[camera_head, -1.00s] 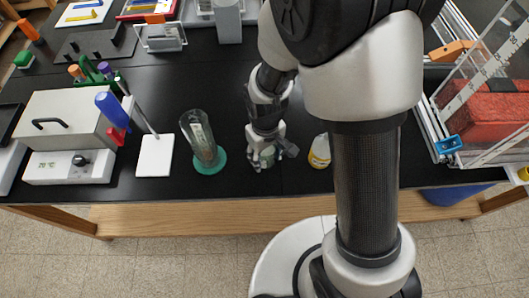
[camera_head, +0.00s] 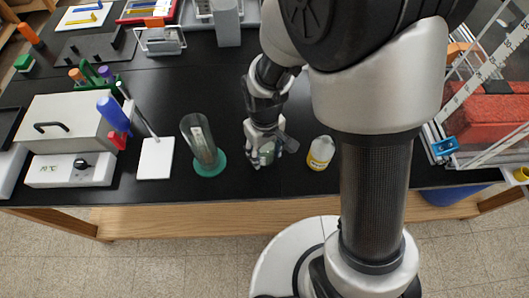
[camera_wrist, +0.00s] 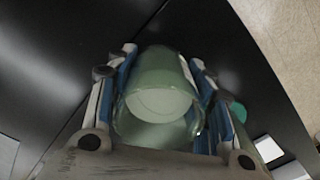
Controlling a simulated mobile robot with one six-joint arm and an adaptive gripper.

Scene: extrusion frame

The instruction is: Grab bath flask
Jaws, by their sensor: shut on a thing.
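The bath flask is a pale green, see-through glass vessel with a whitish round surface inside; it fills the middle of the wrist view (camera_wrist: 158,95). My gripper (camera_wrist: 163,62) is shut on it, with one blue-padded finger along each side. In the head view, my gripper (camera_head: 264,155) is over the black bench near its front edge, and the flask (camera_head: 267,153) shows only partly between the fingers. I cannot tell whether the flask's base is touching the bench.
A tall glass cylinder on a green base (camera_head: 208,162) stands left of my gripper. A yellow-labelled bottle (camera_head: 320,153) stands close on the right. A white plate stand (camera_head: 156,158) and a water bath (camera_head: 70,168) are farther left. Bench behind my gripper is partly clear.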

